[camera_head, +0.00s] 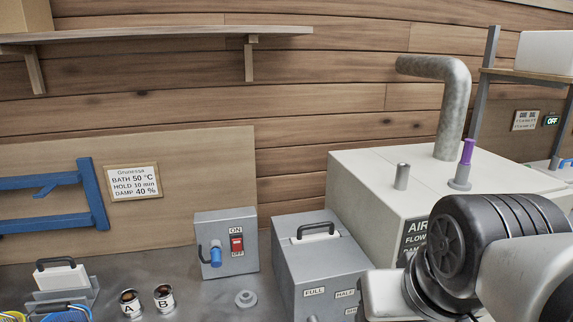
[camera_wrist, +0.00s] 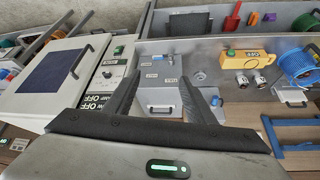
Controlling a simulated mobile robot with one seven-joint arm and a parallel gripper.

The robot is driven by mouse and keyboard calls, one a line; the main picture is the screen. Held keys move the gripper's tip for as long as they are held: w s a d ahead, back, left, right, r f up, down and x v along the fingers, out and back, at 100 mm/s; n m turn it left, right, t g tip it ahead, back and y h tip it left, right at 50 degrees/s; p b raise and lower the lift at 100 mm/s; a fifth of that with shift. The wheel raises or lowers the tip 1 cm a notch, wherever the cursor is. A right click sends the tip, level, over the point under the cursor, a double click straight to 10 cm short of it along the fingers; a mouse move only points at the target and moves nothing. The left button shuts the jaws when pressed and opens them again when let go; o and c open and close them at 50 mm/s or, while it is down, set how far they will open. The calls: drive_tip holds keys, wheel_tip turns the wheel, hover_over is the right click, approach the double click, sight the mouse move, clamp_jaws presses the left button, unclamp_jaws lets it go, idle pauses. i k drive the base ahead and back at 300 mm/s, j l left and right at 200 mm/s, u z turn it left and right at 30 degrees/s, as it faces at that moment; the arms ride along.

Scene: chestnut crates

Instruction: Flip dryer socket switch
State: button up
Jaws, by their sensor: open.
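A grey socket box (camera_head: 226,218) stands against the wooden backboard in the head view. It carries a red rocker switch (camera_head: 237,244) between the words ON and OFF; which way it is tipped is too small to tell. A blue plug (camera_head: 215,254) with a dark lead sits on its front, left of the switch. No dryer label is readable on it. My gripper (camera_wrist: 160,78) is open and empty in the wrist view, its two dark fingers spread above a grey handled box (camera_wrist: 160,97). The fingers do not show in the head view.
A large pale cabinet (camera_head: 375,175) with a bent pipe stands right of the grey handled box, partly behind my arm. Two lettered cups (camera_head: 164,298) and a small round fitting (camera_head: 246,298) stand on the metal bench. A shelf (camera_head: 150,35) overhangs at upper left.

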sight(236, 242)
drive_tip(key=i+j+u, duration=0.15)
drive_tip(key=j+u, duration=0.25)
drive_tip(key=i+j+u, duration=0.15)
drive_tip(key=u, duration=0.25)
drive_tip(key=i+u, duration=0.1)
drive_tip(key=i+j, duration=0.05)
